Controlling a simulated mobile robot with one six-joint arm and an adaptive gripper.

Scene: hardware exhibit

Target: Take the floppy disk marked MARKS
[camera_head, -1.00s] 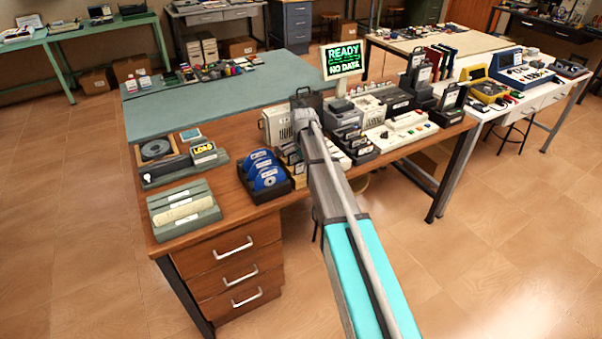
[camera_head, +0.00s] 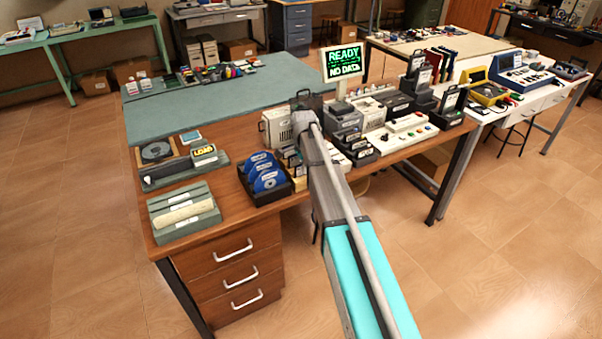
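Several dark floppy-like disks with pale labels stand in small holders (camera_head: 352,143) on the brown desk, right of my arm. More dark cases with labels stand just left of my arm (camera_head: 290,157), partly covered by it. The labels are too small to read, so I cannot tell which disk is marked MARKS. My arm reaches from the lower right up over the desk. A dark part at its far end, seemingly my gripper (camera_head: 306,101), is above the desk's back edge. Its fingers are not clear, and I cannot tell whether it holds anything.
A black tray of blue discs (camera_head: 290,190), a grey-green rack (camera_head: 183,228) and a LOAD box (camera_head: 203,155) are on the left. A beige speaker-like box (camera_head: 272,130) and a READY / NO DATA screen (camera_head: 343,62) stand behind. A white button panel (camera_head: 400,133) is right.

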